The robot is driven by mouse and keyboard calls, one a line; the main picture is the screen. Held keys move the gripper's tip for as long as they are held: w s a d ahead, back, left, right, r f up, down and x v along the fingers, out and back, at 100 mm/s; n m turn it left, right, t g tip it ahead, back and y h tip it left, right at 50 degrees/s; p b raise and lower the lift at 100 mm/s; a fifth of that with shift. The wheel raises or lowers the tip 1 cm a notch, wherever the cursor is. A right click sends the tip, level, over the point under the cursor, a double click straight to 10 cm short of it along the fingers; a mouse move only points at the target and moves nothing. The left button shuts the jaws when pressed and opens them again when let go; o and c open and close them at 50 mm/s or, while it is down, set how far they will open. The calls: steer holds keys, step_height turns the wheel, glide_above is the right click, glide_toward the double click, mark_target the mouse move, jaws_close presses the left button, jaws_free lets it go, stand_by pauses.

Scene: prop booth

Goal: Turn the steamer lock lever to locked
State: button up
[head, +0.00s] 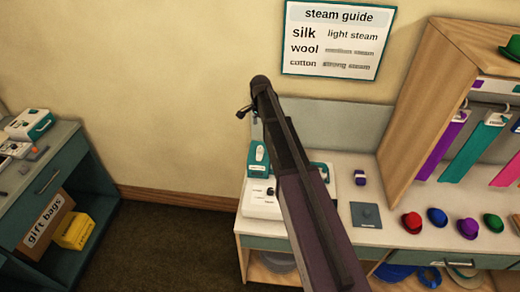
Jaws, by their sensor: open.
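The steamer (261,207) is a white unit with a teal tank (258,169) at the left end of the counter. Small dark marks show on its front, but I cannot make out the lock lever or its setting. My arm crosses in front of the steamer and hides its middle and right part. A small dark tip of my gripper (244,112) shows at the arm's far end, above and left of the tank in the picture. It looks apart from the steamer. My gripper is open; most of it is hidden or too small to see.
The counter (393,234) holds a purple-and-white item (360,178), a blue-grey plate (366,215) and several small hats. A wooden rack (415,110) with hanging ties stands at right. A teal cabinet (60,170) stands at left. The floor between is clear.

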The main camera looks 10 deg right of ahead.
mark_target(260, 147)
steer(key=shift+f+b, duration=6.1)
steer(key=shift+f, duration=0.25)
jaws_close()
